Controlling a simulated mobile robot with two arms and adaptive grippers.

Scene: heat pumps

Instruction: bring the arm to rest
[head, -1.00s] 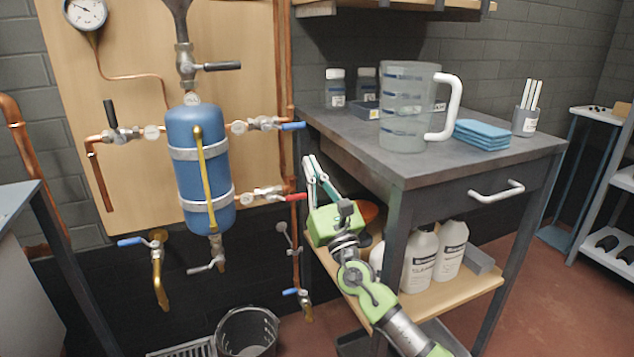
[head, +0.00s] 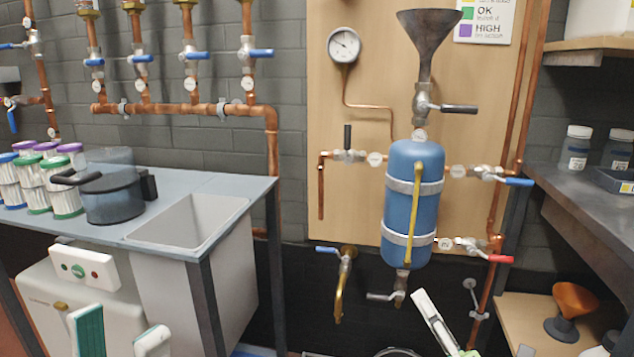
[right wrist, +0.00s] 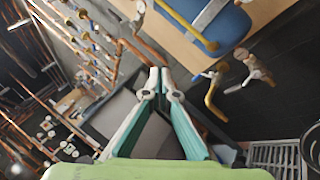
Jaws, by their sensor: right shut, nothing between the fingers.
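My right gripper (head: 422,298) shows at the bottom of the head view, below and right of the blue tank. In the right wrist view its fingertips (right wrist: 160,77) meet, with nothing between them. Only a little of the right arm shows in the head view. My left gripper (head: 119,336) is at the bottom left of the head view, in front of the white box. Its two pale fingers stand apart with nothing seen between them; the rest is cut off.
The blue tank (head: 408,199) with valves hangs on the wooden panel. A sink bench (head: 255,186) with a dark pot (head: 112,196) stands left. A white box (head: 50,290) is under it. A shelf with an orange funnel (head: 573,300) is at right. Pale floor grating shows in the right wrist view (right wrist: 275,155).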

